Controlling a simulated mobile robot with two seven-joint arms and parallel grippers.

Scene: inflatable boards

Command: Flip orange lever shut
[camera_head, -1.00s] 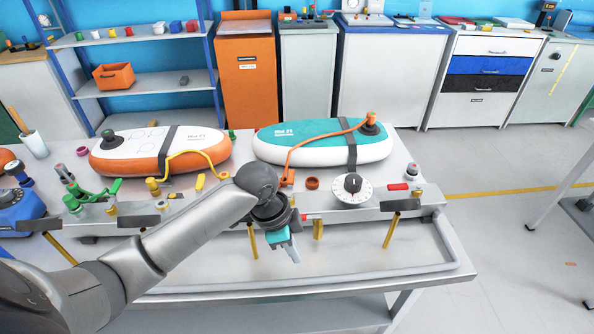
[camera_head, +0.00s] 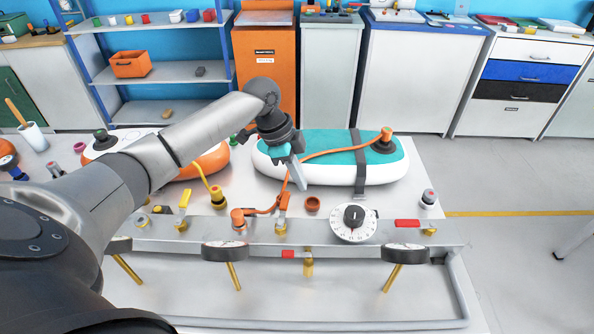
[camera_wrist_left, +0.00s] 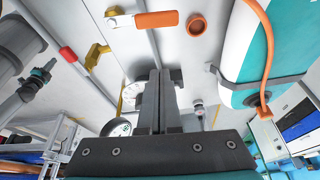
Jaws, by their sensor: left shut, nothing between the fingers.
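The orange lever (camera_head: 284,202) stands up from a brass valve (camera_head: 281,227) on the grey panel at the table's front. In the left wrist view the orange lever (camera_wrist_left: 157,19) is at the top, left of an orange ring. My left gripper (camera_head: 299,184) is in front of the teal-and-white board (camera_head: 325,170), just above and behind the lever in the picture. Its fingers (camera_wrist_left: 158,80) are shut and empty, apart from the lever in the wrist view. An orange hose (camera_head: 330,152) runs from the board to an orange connector (camera_head: 238,219) beside the valve. My right gripper is not in view.
A yellow lever (camera_head: 185,198) stands left on the same panel. An orange ring (camera_head: 312,204) lies behind the panel. My left arm covers part of the orange board (camera_head: 212,160).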

